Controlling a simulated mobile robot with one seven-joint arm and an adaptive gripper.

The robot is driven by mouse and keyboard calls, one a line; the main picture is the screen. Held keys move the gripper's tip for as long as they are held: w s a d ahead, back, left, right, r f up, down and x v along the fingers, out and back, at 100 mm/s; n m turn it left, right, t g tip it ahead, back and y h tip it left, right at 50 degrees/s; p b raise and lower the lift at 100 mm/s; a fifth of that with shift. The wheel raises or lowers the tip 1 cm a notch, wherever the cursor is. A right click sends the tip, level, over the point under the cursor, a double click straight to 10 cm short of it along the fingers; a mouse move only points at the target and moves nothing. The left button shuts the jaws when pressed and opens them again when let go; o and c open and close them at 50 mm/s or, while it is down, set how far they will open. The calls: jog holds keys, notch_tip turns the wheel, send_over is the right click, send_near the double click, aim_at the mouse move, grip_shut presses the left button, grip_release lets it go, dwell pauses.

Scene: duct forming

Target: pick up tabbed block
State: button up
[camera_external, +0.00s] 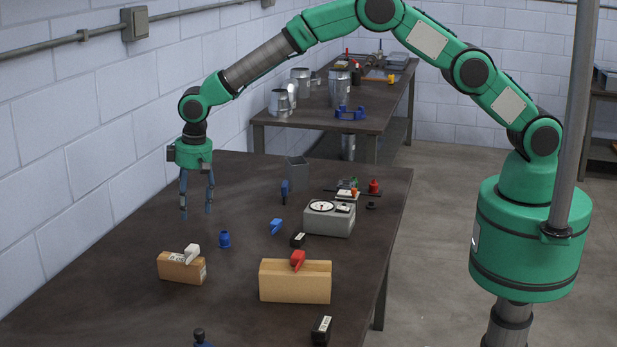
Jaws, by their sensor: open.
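My gripper (196,212) hangs over the left part of the dark table, fingers pointing down, apart and empty. Two tan blocks lie nearer the camera. The smaller block (178,270) has a white piece (192,253) on top and a label at its right end. The larger block (295,285) has a red piece (298,260) on top. I cannot tell which of them is the tabbed block. Both blocks are apart from my gripper, which is farther back.
A blue knob-shaped part (224,239) stands between my gripper and the larger block. A grey box with a dial (329,218), a grey open container (297,171), a blue clip (276,226) and black labelled pieces (322,329) are around. The table's left part is clear.

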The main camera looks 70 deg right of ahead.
send_over(192, 247)
jog(key=f, duration=0.8)
jog(key=shift+s+a+f, duration=0.15)
jog(key=shift+s+f, duration=0.05)
jog(key=shift+s, duration=0.05)
jog(key=shift+f, duration=0.15)
jog(key=shift+w+f+p, duration=0.2)
jog(key=shift+f+p, duration=0.35)
jog(key=shift+f, duration=1.95)
grip_shut()
